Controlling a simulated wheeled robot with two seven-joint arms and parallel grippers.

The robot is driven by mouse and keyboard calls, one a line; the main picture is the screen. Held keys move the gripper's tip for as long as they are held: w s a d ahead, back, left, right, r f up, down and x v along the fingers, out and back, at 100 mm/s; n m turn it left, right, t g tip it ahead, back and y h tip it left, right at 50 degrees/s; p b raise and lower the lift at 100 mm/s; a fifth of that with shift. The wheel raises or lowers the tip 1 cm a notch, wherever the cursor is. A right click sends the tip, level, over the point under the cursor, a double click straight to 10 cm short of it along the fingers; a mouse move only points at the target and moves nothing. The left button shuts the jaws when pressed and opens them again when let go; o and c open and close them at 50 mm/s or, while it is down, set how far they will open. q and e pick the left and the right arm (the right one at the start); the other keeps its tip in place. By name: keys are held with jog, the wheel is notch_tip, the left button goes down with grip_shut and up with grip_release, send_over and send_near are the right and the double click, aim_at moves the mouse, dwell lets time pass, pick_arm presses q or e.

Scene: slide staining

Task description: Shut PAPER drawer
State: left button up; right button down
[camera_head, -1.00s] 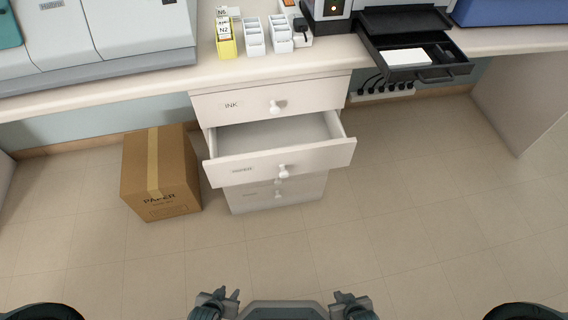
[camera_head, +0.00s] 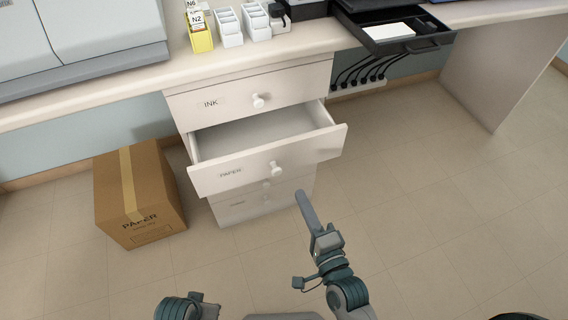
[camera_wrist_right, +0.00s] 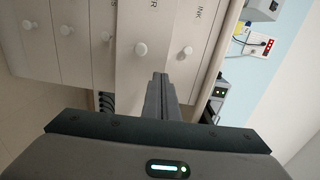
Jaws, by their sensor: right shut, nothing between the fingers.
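My left gripper is not clearly visible.
The INK drawer (camera_head: 230,98) above is shut, and a lower drawer (camera_head: 239,204) is below. A cardboard box (camera_head: 133,195) marked PAPER stands on the floor to the left.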

pick_arm(q)
jog(key=shift+r, duration=0.15)
pick_arm(e)
jog(key=shift+r, duration=0.35)
send_near(280, 148)
jog(key=x, duration=0.5)
jog(key=shift+w+a, duration=0.1)
jog(key=shift+a, duration=0.05)
pick_arm(q)
jog(key=shift+w+f, duration=0.15)
jog(key=shift+f, duration=0.45)
pick_arm(e)
jog(key=shift+w+a, duration=0.15)
jog(key=shift+w, duration=0.35)
